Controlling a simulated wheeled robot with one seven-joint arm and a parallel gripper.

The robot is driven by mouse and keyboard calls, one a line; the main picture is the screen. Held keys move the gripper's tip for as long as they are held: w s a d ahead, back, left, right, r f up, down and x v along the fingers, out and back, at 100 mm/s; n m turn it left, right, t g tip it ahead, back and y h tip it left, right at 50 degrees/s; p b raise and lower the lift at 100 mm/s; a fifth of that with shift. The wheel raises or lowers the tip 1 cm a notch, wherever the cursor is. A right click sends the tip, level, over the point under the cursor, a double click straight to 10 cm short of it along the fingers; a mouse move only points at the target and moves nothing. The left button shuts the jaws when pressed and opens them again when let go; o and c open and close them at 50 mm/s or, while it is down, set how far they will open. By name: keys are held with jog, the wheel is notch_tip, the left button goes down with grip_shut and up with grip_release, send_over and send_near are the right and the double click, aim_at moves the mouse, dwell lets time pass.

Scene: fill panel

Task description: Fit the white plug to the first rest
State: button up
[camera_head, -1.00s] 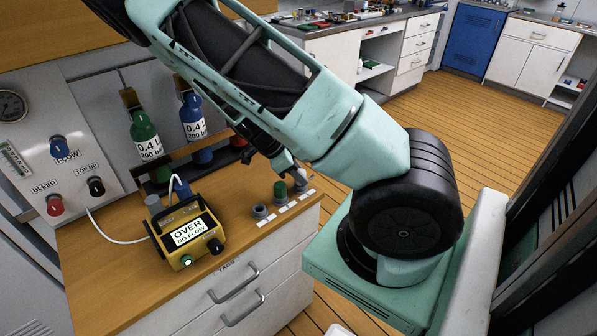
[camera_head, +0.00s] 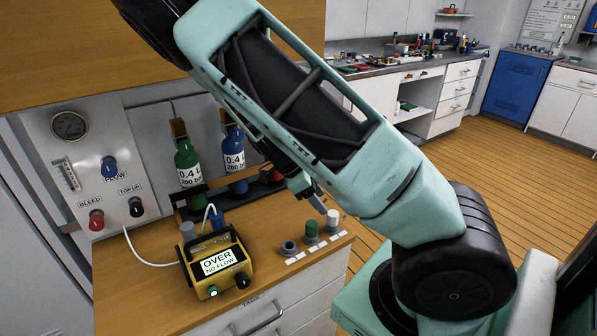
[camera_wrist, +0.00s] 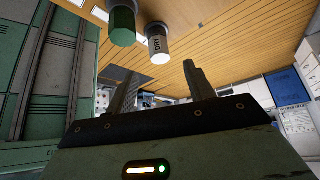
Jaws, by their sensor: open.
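The white plug (camera_head: 333,219) stands upright at the right end of a short row on the wooden worktop. In the wrist view the white plug (camera_wrist: 158,46) bears the word DRY and shows beyond my fingers, apart from them. A green plug (camera_head: 312,231) stands to its left, and shows in the wrist view too (camera_wrist: 122,24). An empty grey ring-shaped rest (camera_head: 290,247) is at the row's left end. My gripper (camera_head: 313,194) is above and behind the row, partly hidden by my arm. In the wrist view my gripper (camera_wrist: 161,78) is open with nothing between its fingers.
A yellow meter (camera_head: 213,262) reading OVER, NO FLOW stands left of the row, with a white hose. A valve panel (camera_head: 84,175) is at the left. Bare worktop lies between meter and row.

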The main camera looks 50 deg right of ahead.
jog(key=v, duration=1)
jog(key=shift+r, duration=0.15)
jog(key=s+a+n+t+y, duration=0.1)
jog(key=s+a+n+y, duration=0.15)
jog(key=a+n, duration=0.6)
jog(key=s+a+n+t+y, duration=0.1)
jog(key=s+a+n+y, duration=0.15)
jog(key=a+n, duration=0.65)
jog(key=s+a+r+n+t, duration=0.1)
jog(key=s+a+r+n, duration=0.1)
jog(key=s+a+n, duration=0.4)
jog(key=s+a+r+n+t, duration=0.1)
jog(key=s+a+r+n, duration=0.2)
jog(key=s+a+n, duration=0.3)
jog(key=s+n, duration=0.1)
jog(key=n, duration=0.4)
jog(key=shift+a+t, duration=0.25)
jog(key=shift+t, duration=0.05)
